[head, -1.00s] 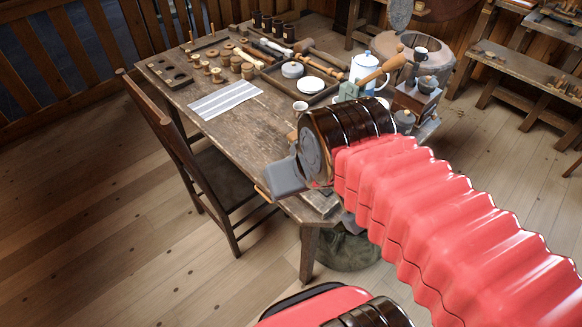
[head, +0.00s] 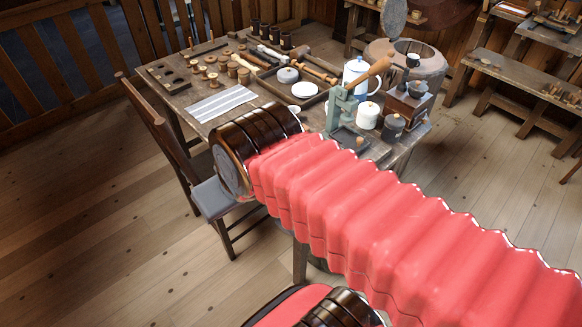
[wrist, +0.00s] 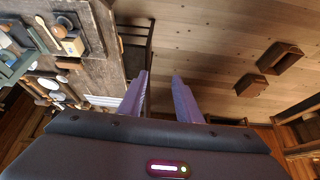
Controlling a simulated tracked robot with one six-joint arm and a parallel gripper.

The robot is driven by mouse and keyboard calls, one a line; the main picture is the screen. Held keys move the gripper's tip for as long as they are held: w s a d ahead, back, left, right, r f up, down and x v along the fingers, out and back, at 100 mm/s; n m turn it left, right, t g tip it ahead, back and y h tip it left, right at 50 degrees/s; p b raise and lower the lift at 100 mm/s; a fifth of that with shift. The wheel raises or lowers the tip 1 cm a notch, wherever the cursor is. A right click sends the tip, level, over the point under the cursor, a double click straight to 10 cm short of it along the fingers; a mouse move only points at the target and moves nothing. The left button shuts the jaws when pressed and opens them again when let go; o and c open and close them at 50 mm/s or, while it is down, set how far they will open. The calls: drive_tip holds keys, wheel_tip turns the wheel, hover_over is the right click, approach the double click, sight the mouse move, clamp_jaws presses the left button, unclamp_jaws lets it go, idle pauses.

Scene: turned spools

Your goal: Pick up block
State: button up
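My gripper is open in the wrist view (wrist: 160,76), its two purple-grey fingers apart with only floor showing between them. A small pale piece that may be the block (wrist: 73,46) lies on a dark board at the upper left of the wrist view, well to the left of the fingers. I cannot tell for sure which thing is the block.
Open floor lies left.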

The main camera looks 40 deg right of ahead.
drive_tip(key=shift+a, duration=0.15)
drive_tip(key=shift+o, duration=0.2)
